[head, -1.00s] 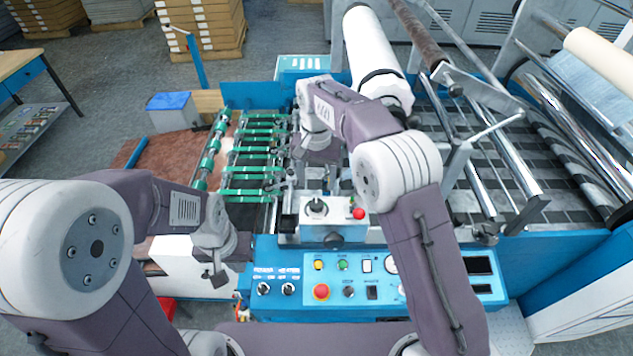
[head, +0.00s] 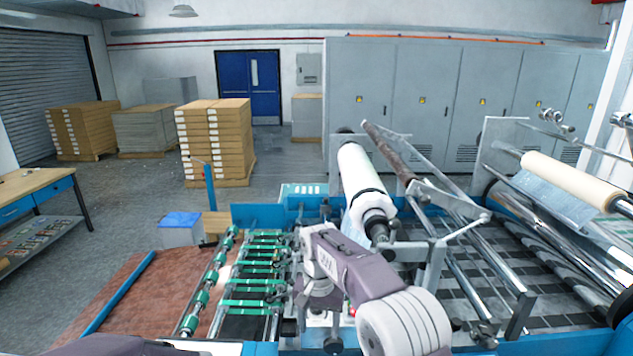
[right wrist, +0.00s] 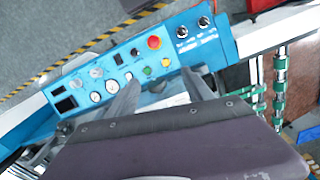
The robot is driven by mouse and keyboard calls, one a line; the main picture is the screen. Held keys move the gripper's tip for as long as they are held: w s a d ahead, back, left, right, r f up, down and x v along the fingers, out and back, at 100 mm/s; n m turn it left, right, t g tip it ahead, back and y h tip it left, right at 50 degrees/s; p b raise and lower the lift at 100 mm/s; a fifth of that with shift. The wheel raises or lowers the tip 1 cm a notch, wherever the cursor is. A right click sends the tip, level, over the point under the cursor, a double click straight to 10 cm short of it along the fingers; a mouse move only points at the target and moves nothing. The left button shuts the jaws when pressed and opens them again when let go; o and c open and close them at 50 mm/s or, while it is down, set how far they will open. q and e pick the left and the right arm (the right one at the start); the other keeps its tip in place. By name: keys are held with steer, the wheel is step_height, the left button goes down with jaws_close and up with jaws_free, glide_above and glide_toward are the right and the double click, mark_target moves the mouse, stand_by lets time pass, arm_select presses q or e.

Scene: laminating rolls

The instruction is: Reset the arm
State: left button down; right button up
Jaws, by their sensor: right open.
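My right arm reaches up from the bottom of the head view over the laminating machine. Its gripper (head: 319,299) points down beside the green-wheeled feed rollers (head: 255,272), its fingertips hard to make out there. In the right wrist view the right gripper (right wrist: 160,95) shows two grey fingers spread apart with nothing between them. The blue control panel (right wrist: 110,75) with its red button lies beyond them. Of my left arm only a dark sliver shows at the bottom left of the head view; its gripper is out of frame.
A white film roll (head: 365,178) stands behind the right wrist. Metal bars and a cream roll (head: 572,178) are at the right. Stacked cartons (head: 213,140), a blue-topped box (head: 181,226) and a workbench (head: 38,190) stand left, with open floor between.

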steer(key=s+d+f+m+b, duration=0.1)
steer(key=s+d+f+b, duration=0.1)
steer(key=s+d+b, duration=0.3)
steer(key=d+f+m+b, duration=0.1)
steer(key=d+f+b, duration=0.15)
steer(key=d, duration=0.45)
arm_select(q)
step_height(320, 180, down, 12)
steer(key=b, duration=0.4)
steer(key=shift+w+f, duration=0.25)
steer(key=shift+w, duration=0.2)
arm_select(e)
steer(key=s+d+f+n+t, duration=0.1)
steer(key=s+d+f+n, duration=0.3)
steer(key=s+f, duration=1)
steer(key=shift+s+d+f, duration=0.2)
steer(key=shift+s+d, duration=0.25)
steer(key=shift+d, duration=0.2)
arm_select(q)
steer(key=shift+s, duration=0.15)
arm_select(e)
steer(key=shift+s, duration=0.15)
